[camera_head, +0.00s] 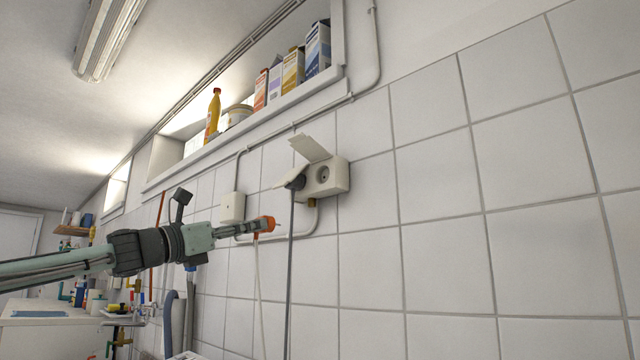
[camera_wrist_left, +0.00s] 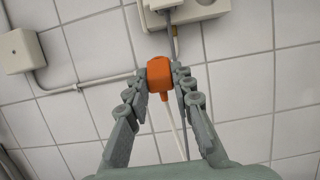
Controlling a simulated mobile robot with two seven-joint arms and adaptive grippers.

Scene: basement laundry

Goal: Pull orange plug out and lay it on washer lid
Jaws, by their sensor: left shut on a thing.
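The orange plug (camera_head: 264,224) is between the fingertips of my left gripper (camera_head: 262,226), which is shut on it. A thin white cord hangs from the plug. In the left wrist view the orange plug (camera_wrist_left: 159,74) sits between the two fingers of the gripper (camera_wrist_left: 166,78). The plug is apart from the double wall socket (camera_head: 325,176), below and left of it in the head view. The socket's right outlet is empty under a raised flap; a dark plug with a grey cable fills the left one. I cannot make out the washer lid. My right gripper is not in view.
A small junction box (camera_head: 232,207) and conduit are on the tiled wall. A grey cable (camera_head: 291,270) hangs close beside the plug. A ledge above holds a yellow bottle (camera_head: 213,116) and several boxes. A white-topped unit (camera_head: 45,312) stands far left. Open wall lies to the right.

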